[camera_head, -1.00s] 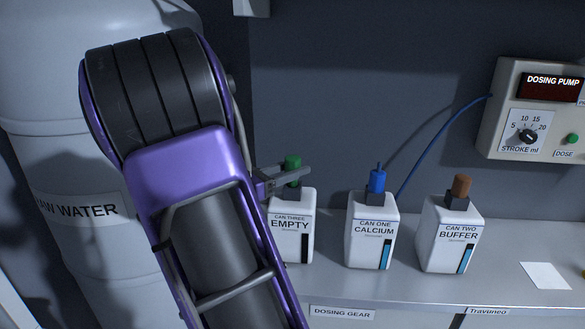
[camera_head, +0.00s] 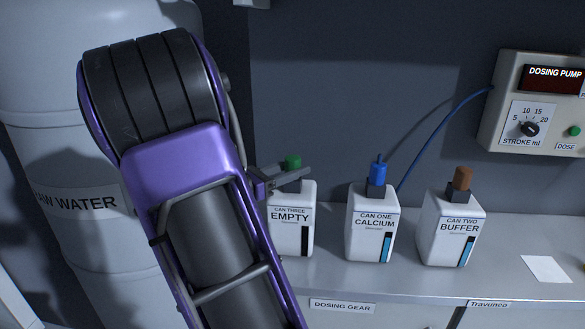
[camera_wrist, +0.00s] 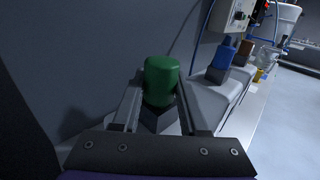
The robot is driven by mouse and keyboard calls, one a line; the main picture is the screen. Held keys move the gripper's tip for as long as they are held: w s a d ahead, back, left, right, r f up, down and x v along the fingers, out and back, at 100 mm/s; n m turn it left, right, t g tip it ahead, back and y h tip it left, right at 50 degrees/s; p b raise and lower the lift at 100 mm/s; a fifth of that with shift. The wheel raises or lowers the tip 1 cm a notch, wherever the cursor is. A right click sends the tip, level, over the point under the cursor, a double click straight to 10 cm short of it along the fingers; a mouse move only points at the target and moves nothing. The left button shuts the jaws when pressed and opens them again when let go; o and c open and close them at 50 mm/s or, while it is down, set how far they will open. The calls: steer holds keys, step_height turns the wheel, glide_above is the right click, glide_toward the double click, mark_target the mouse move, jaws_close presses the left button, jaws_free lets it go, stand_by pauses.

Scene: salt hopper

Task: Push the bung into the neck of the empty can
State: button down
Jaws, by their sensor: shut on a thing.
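The can labelled CAN THREE EMPTY (camera_head: 291,222) stands upright on the bench in the head view. The green bung (camera_head: 292,161) is upright at its dark neck (camera_head: 291,186) and shows between my fingers in the wrist view (camera_wrist: 160,80). My gripper (camera_head: 292,177) is shut on the bung, its fingers on either side just above the can; it also shows in the wrist view (camera_wrist: 160,101). The fingers partly hide where bung and neck meet, so I cannot tell how deep the bung sits.
CAN ONE CALCIUM (camera_head: 371,228) with a blue cap and CAN TWO BUFFER (camera_head: 448,230) with a brown bung stand to the right. The dosing pump (camera_head: 535,105) is on the wall. A RAW WATER tank (camera_head: 50,235) stands left. The bench front near a white card (camera_head: 545,269) is mostly clear.

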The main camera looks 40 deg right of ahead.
steer(key=shift+f, duration=0.35)
jaws_free()
stand_by(0.3)
steer(key=shift+r, duration=0.1)
steer(key=shift+w+a+p, duration=0.2)
steer(key=shift+a+p, duration=0.2)
steer(key=shift+a, duration=1.05)
steer(key=shift+w+a+p, duration=0.15)
steer(key=shift+a+p, duration=0.2)
steer(key=shift+a, duration=1.2)
